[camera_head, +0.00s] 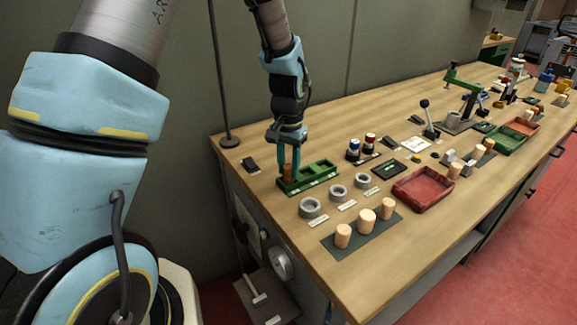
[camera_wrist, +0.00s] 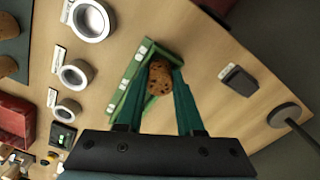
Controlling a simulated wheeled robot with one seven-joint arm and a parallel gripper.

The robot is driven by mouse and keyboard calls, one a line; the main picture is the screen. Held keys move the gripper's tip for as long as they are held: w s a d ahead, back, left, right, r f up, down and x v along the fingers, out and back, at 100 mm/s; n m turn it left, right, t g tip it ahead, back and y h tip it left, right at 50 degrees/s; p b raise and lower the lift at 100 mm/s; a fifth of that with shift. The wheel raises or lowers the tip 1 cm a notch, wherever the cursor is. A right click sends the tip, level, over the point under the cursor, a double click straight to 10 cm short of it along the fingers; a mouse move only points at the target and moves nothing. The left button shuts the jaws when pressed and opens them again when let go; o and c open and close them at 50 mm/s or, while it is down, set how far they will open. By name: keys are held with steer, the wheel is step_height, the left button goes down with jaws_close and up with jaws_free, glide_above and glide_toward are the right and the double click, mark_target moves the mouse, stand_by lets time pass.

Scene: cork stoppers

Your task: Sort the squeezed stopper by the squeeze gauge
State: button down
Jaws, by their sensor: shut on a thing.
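My gripper (camera_head: 289,166) is shut on a brown cork stopper (camera_head: 287,172). The stopper is upright at the left end of a green divided tray (camera_head: 318,171). I cannot tell whether its base touches the tray floor. In the wrist view the stopper's speckled top (camera_wrist: 161,76) shows between the two teal fingers, with the tray's green wall and white labels (camera_wrist: 127,84) beside it. A small black device with a green screen (camera_head: 388,169) lies on the bench right of the tray; it also shows in the wrist view (camera_wrist: 63,113).
Three grey rings (camera_head: 311,207) with labels stand in front of the tray. Three pale corks (camera_head: 367,220) stand on a dark mat (camera_head: 345,245). A red tray (camera_head: 423,189) is to the right. A black pole base (camera_head: 229,142) and small dark block (camera_head: 250,164) are at the left.

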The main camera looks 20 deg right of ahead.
steer(key=shift+f+b, duration=0.45)
steer(key=shift+f, duration=0.3)
stand_by(0.8)
steer(key=shift+c, duration=2.3)
jaws_free()
step_height(320, 180, up, 11)
steer(key=b, duration=0.2)
steer(key=shift+b, duration=0.3)
steer(key=shift+f, duration=0.1)
